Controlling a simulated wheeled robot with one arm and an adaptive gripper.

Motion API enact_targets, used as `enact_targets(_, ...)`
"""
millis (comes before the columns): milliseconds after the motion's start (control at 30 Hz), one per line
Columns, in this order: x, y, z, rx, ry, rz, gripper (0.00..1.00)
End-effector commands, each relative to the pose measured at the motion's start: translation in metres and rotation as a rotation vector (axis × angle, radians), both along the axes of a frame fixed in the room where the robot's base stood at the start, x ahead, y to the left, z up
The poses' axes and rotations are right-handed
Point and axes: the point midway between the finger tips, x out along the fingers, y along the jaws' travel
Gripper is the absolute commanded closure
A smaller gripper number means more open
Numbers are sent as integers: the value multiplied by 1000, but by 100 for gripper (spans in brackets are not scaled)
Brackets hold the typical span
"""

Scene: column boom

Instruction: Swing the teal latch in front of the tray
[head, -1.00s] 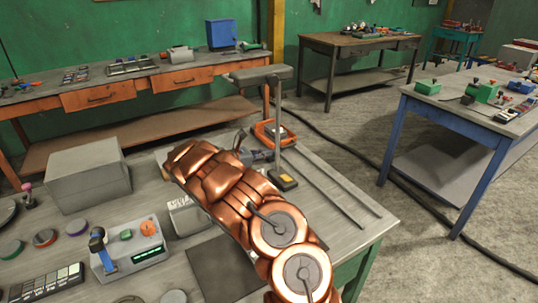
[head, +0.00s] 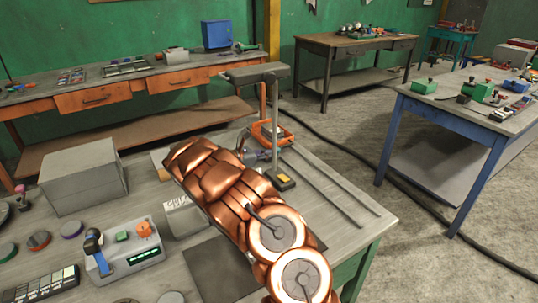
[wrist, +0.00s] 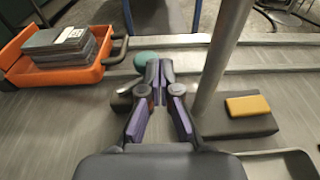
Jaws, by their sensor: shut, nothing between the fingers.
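The teal latch shows in the wrist view as a rounded teal knob (wrist: 145,59) just beyond my fingertips and slightly left. A grey bar and a dark rounded piece lie left of my fingers; the rest of the latch is partly hidden by them. The orange tray (wrist: 62,76) is at the left of the wrist view, with a dark handle on its right side, facing the knob. My gripper (wrist: 160,72) is shut and empty, its tips close to the knob; I cannot tell if they touch. In the head view the tray (head: 258,138) is behind the post, and my arm hides the latch.
A grey post (wrist: 222,60) stands close to the right of my gripper, on a dark base with a yellow block (wrist: 248,106). It carries a flat top in the head view. The tray holds a grey stack (wrist: 62,48). A grey box (head: 84,178) and control panel (head: 128,248) stand left.

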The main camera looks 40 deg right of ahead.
Motion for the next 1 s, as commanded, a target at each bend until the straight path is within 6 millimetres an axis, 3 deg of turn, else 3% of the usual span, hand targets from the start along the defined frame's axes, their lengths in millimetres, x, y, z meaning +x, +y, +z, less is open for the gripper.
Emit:
enact_targets(567, 1, 2, 1, 0, -1, 0, 100)
enact_targets(767, 7, 25, 5, -1, 0, 1, 100)
enact_targets(1000, 19, 69, 13, 0, -3, 4, 100)
